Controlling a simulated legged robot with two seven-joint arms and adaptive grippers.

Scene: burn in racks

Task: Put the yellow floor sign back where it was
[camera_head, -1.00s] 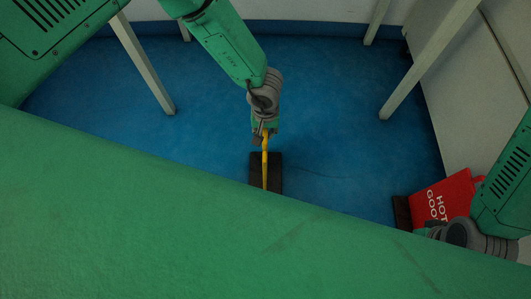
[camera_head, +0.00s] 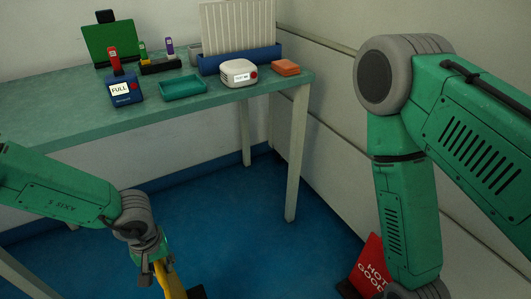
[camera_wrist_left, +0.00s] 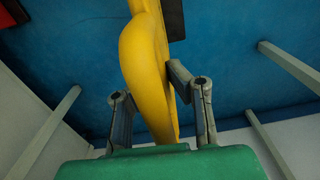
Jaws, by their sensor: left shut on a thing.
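The yellow floor sign (camera_head: 172,281) is at the bottom of the head view, mostly cut off by the frame edge. A dark base piece (camera_head: 197,292) shows beside it. My left gripper (camera_head: 158,272) is shut on the sign at its upper part. In the left wrist view the yellow sign (camera_wrist_left: 145,62) stands between the fingers of the left gripper (camera_wrist_left: 160,105), with blue floor beyond. My right arm comes down at the right of the head view; its fingers are out of sight.
A red sign lettered HOT GOOD (camera_head: 372,266) stands on the floor near the right wall, close to my right arm. A green table (camera_head: 215,101) holds a teal tray (camera_head: 184,88), a blue rack (camera_head: 240,60) and small devices. Blue floor (camera_head: 250,225) is open between.

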